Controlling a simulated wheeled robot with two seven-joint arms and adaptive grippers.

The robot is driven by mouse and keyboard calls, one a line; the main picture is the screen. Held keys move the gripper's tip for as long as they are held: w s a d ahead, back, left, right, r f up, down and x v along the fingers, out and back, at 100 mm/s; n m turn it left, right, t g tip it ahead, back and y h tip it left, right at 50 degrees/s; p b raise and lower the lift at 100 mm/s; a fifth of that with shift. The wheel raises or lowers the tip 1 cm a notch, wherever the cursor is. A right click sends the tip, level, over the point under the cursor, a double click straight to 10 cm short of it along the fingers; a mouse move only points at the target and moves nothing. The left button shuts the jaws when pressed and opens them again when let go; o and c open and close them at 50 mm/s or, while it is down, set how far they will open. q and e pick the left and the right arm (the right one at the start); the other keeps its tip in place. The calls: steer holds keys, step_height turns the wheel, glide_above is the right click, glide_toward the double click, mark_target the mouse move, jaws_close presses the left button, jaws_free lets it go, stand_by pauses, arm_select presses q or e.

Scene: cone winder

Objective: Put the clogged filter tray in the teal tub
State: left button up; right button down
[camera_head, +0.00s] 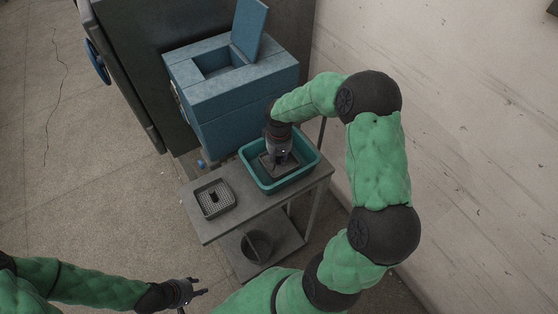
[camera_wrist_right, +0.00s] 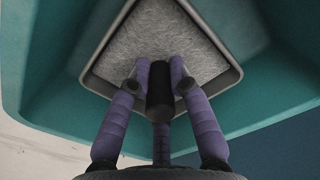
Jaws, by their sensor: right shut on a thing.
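The clogged filter tray (camera_head: 267,161) is inside the teal tub (camera_head: 268,190) on the cart. In the right wrist view the tray (camera_wrist_right: 133,35) has a dark rim, a grey fuzzy lint-covered face and a black knob (camera_wrist_right: 160,95). My right gripper (camera_head: 281,160) points down into the tub and is shut on this knob; its purple fingers (camera_wrist_right: 160,78) are around it. The tub wall (camera_wrist_right: 50,70) surrounds the tray. I cannot tell whether the tray touches the tub's floor. My left gripper (camera_head: 197,287) is open and empty at the lower left, away from the cart.
A second tray (camera_head: 214,198) with a clean-looking grid and dark knob lies on the cart top (camera_head: 240,208), left of the tub. A blue machine box (camera_head: 240,95) with its lid raised stands behind. A dark bucket (camera_head: 257,246) is on the lower shelf. A wall is at right.

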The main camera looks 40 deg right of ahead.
steer(key=shift+f, duration=0.3)
steer(key=shift+f, duration=0.15)
steer(key=c, duration=1.1)
jaws_free()
steer(key=shift+c, duration=0.2)
steer(key=shift+r, duration=0.5)
step_height(320, 180, up, 11)
steer(key=shift+r+p, duration=0.2)
steer(key=shift+p, duration=0.55)
